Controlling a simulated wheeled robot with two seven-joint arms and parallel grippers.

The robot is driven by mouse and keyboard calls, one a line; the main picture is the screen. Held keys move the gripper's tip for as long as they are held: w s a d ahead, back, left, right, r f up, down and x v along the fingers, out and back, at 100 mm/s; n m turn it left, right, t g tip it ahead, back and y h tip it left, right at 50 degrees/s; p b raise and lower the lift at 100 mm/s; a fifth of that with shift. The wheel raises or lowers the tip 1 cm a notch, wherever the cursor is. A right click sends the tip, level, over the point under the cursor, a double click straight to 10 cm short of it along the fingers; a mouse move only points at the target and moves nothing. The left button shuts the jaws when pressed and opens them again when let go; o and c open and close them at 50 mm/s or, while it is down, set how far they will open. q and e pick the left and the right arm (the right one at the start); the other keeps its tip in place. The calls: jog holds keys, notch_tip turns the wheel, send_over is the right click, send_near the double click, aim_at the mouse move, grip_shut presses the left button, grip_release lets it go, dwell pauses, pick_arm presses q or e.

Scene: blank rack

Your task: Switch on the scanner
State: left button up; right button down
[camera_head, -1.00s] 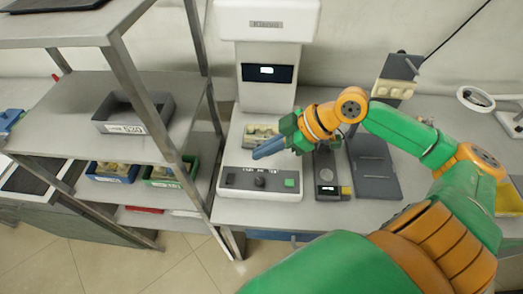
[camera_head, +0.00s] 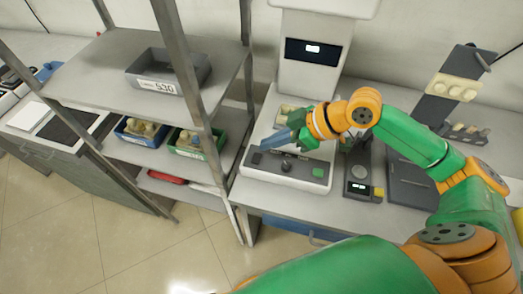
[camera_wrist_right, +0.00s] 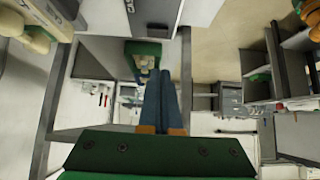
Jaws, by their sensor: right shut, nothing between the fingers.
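The white scanner (camera_head: 313,74) stands on the bench with a small lit display (camera_head: 312,48) on its upright column. Its front panel has a dark button (camera_head: 257,158) at the left, a black knob (camera_head: 286,166) in the middle and a green button (camera_head: 318,172) at the right. My right gripper (camera_head: 264,147) is over the left part of this panel, its blue fingers shut and empty. I cannot tell whether the tips touch the panel. The shut fingers also show in the right wrist view (camera_wrist_right: 159,74). My left gripper is not in view.
A metal rack on the left holds a grey bin (camera_head: 168,76), a blue bin (camera_head: 140,131) and a green bin (camera_head: 198,142). A dark device (camera_head: 360,172) stands right of the scanner. A stand with pale blocks (camera_head: 452,86) is farther right.

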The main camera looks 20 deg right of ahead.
aim_at(257, 158)
jog(key=f, duration=0.1)
jog(key=a+f, duration=0.1)
jog(key=f, duration=0.1)
jog(key=w+a+f, duration=0.1)
jog(key=f, duration=0.1)
jog(key=shift+f, duration=0.1)
jog(key=shift+d+f, duration=0.1)
jog(key=shift+f, duration=0.4)
